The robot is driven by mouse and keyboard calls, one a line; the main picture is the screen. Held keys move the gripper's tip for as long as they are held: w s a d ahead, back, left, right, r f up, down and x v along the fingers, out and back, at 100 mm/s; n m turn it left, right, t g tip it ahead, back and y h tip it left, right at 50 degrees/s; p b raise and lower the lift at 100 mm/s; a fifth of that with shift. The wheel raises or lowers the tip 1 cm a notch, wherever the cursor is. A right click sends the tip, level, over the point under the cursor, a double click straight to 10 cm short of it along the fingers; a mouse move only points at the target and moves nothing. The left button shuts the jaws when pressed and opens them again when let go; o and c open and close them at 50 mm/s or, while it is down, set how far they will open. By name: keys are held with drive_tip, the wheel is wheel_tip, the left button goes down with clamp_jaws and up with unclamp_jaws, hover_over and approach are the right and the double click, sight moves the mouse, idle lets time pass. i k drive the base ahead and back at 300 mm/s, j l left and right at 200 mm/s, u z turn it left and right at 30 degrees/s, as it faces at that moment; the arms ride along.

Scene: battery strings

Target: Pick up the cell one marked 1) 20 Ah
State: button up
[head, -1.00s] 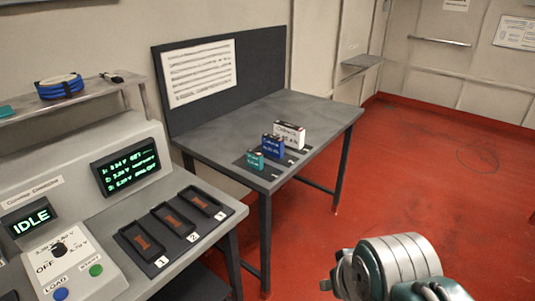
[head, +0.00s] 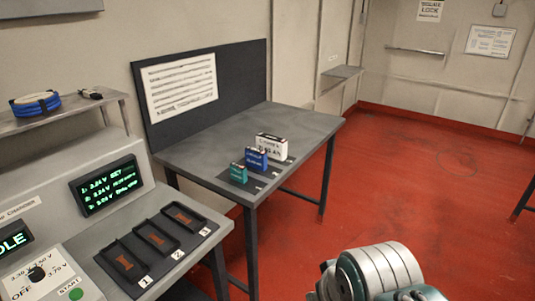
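Three upright box-shaped cells stand in a row on a dark strip (head: 262,181) on the grey table. The teal cell (head: 238,174) is smallest and nearest. The blue cell (head: 256,160) is mid-sized and stands behind it. The white cell (head: 270,147), with a dark top, is largest and farthest. Their printed markings are too small to read surely, so I cannot tell which is marked 1) 20 Ah. Part of my arm shows at the bottom right, well apart from the cells. My gripper's fingers are not in view.
The grey table (head: 190,154) has a dark back panel with a white notice (head: 180,87). A console with a green-text display (head: 107,185) and numbered empty trays (head: 157,237) stands at left. Red floor (head: 420,180) is open at right; a table leg shows at the right edge.

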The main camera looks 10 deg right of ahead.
sight(239, 172)
drive_tip(key=i+l+u, duration=0.5)
drive_tip(key=i+l, duration=0.35)
drive_tip(key=i+l+u, duration=0.2)
drive_tip(key=i+l, duration=0.25)
drive_tip(key=i+l+u, duration=0.25)
drive_tip(key=l, duration=0.45)
drive_tip(key=i, duration=0.1)
